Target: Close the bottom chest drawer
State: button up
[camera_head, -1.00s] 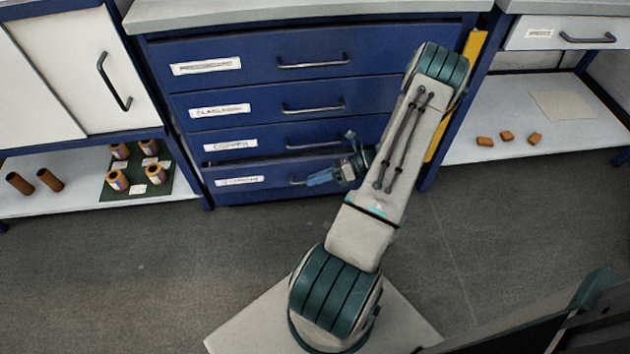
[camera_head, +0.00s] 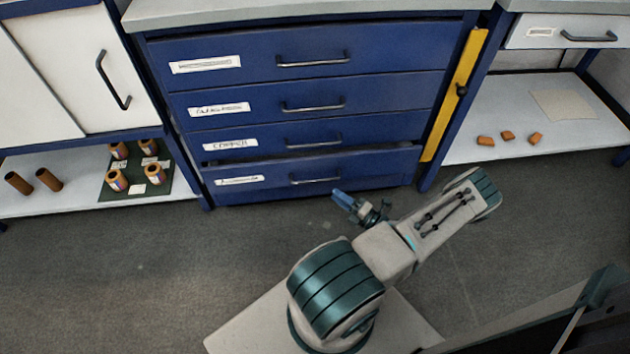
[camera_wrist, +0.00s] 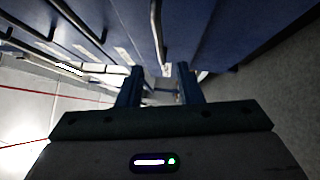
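The chest's bottom drawer (camera_head: 270,185) is blue with a white label and a dark bar handle (camera_head: 315,180). A dark gap shows along its top edge, so it stands slightly out from the chest (camera_head: 300,75). My gripper (camera_head: 342,197) is in front of the drawer's lower right part, below and right of its handle, and looks apart from it. In the wrist view my gripper (camera_wrist: 157,72) has its two fingers apart with nothing held between them. Blue drawer fronts and a handle pass close above the fingers there.
The three upper drawers look shut. A white cabinet (camera_head: 60,70) with a shelf of copper-coloured rolls (camera_head: 117,180) stands at left. A bench shelf (camera_head: 540,120) with small orange-brown blocks is at right.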

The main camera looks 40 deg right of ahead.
aim_at(315, 172)
jog(key=b+x, duration=0.1)
jog(key=x, duration=0.9)
grip_shut()
jog(key=shift+w+d+f+b, duration=0.1)
jog(key=shift+w+d+b, duration=0.4)
jog(key=shift+w, duration=0.25)
jog(key=shift+w+d+f+b, duration=0.1)
jog(key=shift+w+d+b, duration=0.35)
jog(key=shift+w, duration=0.35)
jog(key=shift+d+r, duration=0.15)
jog(key=shift+r, duration=0.05)
